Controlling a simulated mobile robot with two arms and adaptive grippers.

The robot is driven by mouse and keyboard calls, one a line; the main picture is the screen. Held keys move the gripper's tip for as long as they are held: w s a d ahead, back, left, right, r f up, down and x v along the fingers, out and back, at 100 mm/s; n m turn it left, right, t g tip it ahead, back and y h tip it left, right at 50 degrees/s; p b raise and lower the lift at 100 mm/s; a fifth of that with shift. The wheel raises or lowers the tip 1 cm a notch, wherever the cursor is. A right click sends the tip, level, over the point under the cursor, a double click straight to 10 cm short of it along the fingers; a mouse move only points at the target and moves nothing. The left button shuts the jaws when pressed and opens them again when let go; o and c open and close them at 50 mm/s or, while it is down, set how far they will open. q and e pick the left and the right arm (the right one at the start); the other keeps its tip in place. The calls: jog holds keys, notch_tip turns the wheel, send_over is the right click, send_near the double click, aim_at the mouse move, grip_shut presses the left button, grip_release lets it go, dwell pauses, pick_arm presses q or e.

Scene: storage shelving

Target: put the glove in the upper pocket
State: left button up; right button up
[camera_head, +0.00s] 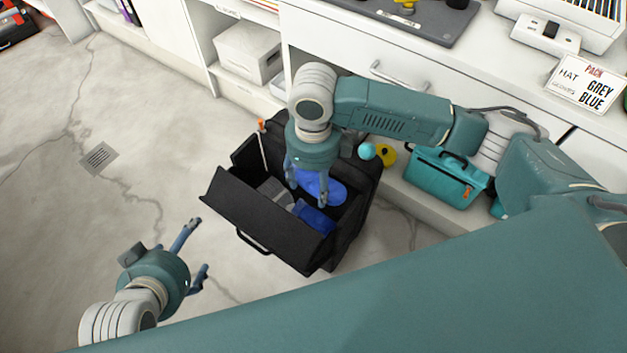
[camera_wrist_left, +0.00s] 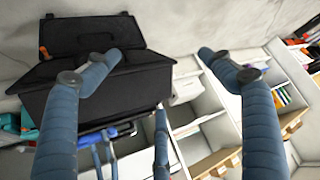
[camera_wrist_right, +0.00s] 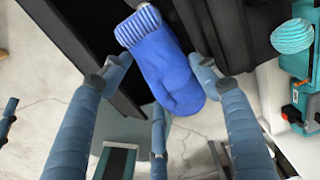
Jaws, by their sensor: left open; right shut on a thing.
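The blue glove (camera_head: 325,187) is a knitted mitten with a ribbed cuff, also seen in the right wrist view (camera_wrist_right: 177,72). My right gripper (camera_head: 308,200) is shut on it, over the inside of an open black case. The case (camera_head: 262,215) stands on the floor with a tilted front panel and handle. Inside lie grey items (camera_head: 274,192) and another blue item (camera_head: 314,217), partly covered by the glove and gripper. I cannot tell which part is the upper pocket. My left gripper (camera_head: 202,248) is open and empty, left of the case, above the floor.
A white counter with drawers (camera_head: 420,92) runs behind the case. A teal bag (camera_head: 446,178), a light-blue ball (camera_head: 367,151) and a yellow round thing (camera_head: 387,155) are right of the case.

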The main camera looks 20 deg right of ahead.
jog(key=shift+f+b, duration=0.6)
jog(key=shift+b, duration=0.05)
pick_arm(q)
jog(key=w+d+r+t+h+b, duration=0.2)
jog(key=w+d+r+t+h, duration=0.15)
jog(key=w+r+t, duration=0.8)
pick_arm(e)
notch_tip(320, 180, down, 13)
jog(key=b, duration=0.2)
jog(key=shift+f+b, duration=0.1)
jog(key=shift+b, duration=0.25)
jog(key=shift+f, duration=0.2)
pick_arm(q)
jog(key=s+d+r+t+h, duration=0.1)
jog(key=s+r+t, duration=0.1)
jog(key=r, duration=0.7)
jog(key=s+r+t+h, duration=0.1)
jog(key=s+r+t, duration=0.2)
jog(key=r, duration=0.7)
jog(key=shift+s+d+m, duration=0.4)
jog(key=shift+s, duration=0.1)
pick_arm(e)
jog(key=o, duration=1.2)
